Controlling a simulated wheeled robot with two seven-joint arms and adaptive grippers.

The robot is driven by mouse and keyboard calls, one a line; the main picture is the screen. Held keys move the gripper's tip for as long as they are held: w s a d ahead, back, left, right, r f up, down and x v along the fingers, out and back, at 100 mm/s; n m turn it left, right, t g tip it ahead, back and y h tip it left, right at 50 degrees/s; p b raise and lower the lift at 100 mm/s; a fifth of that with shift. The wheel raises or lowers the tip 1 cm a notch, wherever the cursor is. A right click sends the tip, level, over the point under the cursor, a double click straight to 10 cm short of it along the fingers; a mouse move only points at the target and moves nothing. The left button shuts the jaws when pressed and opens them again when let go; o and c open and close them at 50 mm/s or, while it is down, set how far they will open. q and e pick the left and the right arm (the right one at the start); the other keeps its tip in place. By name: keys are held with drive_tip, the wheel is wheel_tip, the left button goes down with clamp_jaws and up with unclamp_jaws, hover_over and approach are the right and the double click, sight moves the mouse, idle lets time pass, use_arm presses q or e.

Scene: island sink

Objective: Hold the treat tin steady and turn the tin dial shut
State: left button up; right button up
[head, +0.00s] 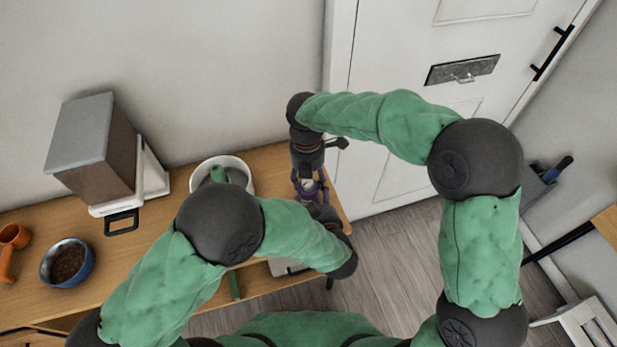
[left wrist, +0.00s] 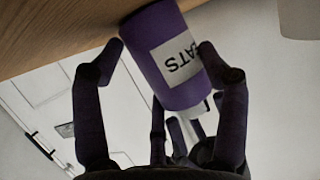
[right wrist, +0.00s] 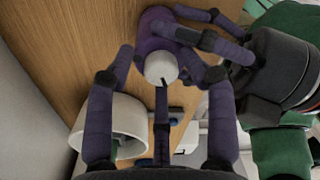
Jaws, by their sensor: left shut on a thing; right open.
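The treat tin is a purple cylinder with a white label reading "EATS" in the left wrist view (left wrist: 165,42). In the right wrist view the tin (right wrist: 152,43) stands on the wooden top with a white round dial (right wrist: 161,68) facing the camera. My left gripper (left wrist: 163,46) is shut on the tin, with fingers on both sides. My right gripper (right wrist: 157,54) is open, its fingers spread on either side of the dial; I cannot tell whether they touch it. In the head view the tin is mostly hidden by my grippers, and the dial's setting is not readable.
A white round container (head: 243,166) stands left of the tin. Further left are a grey-and-brown box on a white stand (head: 100,150), a blue bowl of brown bits (head: 68,262) and an orange scoop (head: 12,240). The counter's right end is close to the tin.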

drive_tip(key=shift+r, duration=0.15)
drive_tip(key=shift+w+a+r, duration=0.1)
drive_tip(key=shift+w+r, duration=0.05)
drive_tip(key=shift+r, duration=3.75)
use_arm(q)
drive_tip(key=o, duration=1.3)
drive_tip(key=shift+s+d, duration=0.1)
